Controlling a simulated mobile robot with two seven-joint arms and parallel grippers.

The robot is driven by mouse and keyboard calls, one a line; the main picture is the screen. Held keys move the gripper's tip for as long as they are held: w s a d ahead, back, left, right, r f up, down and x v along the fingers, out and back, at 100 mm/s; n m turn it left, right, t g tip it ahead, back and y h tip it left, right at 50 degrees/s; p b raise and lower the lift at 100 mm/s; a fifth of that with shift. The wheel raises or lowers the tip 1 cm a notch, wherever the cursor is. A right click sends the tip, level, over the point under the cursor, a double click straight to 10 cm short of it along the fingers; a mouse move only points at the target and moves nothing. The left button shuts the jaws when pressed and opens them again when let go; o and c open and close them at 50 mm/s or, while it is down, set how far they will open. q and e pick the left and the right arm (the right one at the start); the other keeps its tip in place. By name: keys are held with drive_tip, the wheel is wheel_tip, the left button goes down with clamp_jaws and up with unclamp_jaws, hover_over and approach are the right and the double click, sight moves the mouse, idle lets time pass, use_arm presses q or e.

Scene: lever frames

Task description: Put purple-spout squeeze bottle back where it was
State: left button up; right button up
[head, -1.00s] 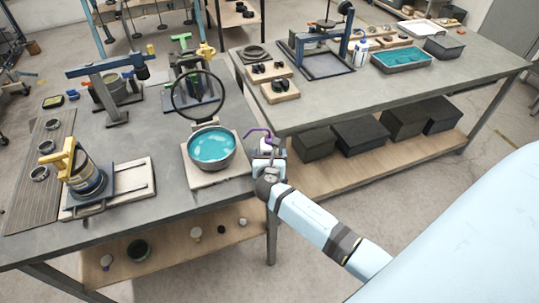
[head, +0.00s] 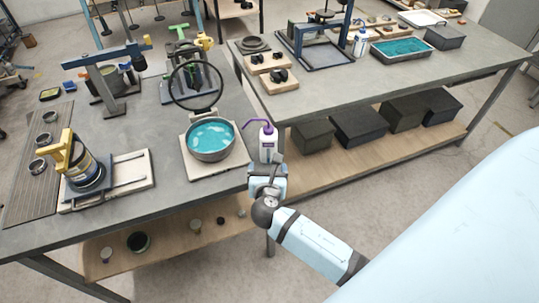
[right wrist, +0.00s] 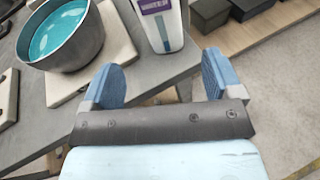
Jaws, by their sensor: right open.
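The purple-spout squeeze bottle (head: 268,144) is white with a purple label and a bent purple spout. It stands upright at the right edge of the near table, just right of the bowl of teal liquid. In the right wrist view its lower part (right wrist: 162,25) shows beyond the fingers; its top is out of that view. My right gripper (right wrist: 163,84) is open and empty, with its blue fingers apart and a gap between them and the bottle. In the head view the right gripper (head: 267,170) is just in front of the bottle. My left gripper is not in view.
The metal bowl of teal liquid (head: 212,139) stands on a pale board (head: 192,168). A ring stand (head: 195,87) is behind it. Another white bottle (head: 360,43) stands on the far table (head: 330,98). Dark bins (head: 358,125) fill the shelf below.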

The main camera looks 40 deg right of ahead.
drive_tip(key=s+a+f+m+y, duration=0.4)
drive_tip(key=s+m, duration=0.4)
drive_tip(key=m, duration=0.4)
drive_tip(key=s+a+f+m+g+y, duration=0.1)
drive_tip(key=s+a+f+m+y, duration=0.3)
drive_tip(key=s+m, duration=0.5)
drive_tip(key=a+m+y, duration=0.2)
drive_tip(key=m+y, duration=0.1)
drive_tip(key=m, duration=0.1)
drive_tip(key=shift+s+f+y, duration=0.15)
drive_tip(key=shift+s+y, duration=0.05)
drive_tip(key=shift+y, duration=0.2)
drive_tip(key=shift+a, duration=0.1)
drive_tip(key=shift+r+p, duration=0.75)
drive_tip(key=shift+p, duration=0.1)
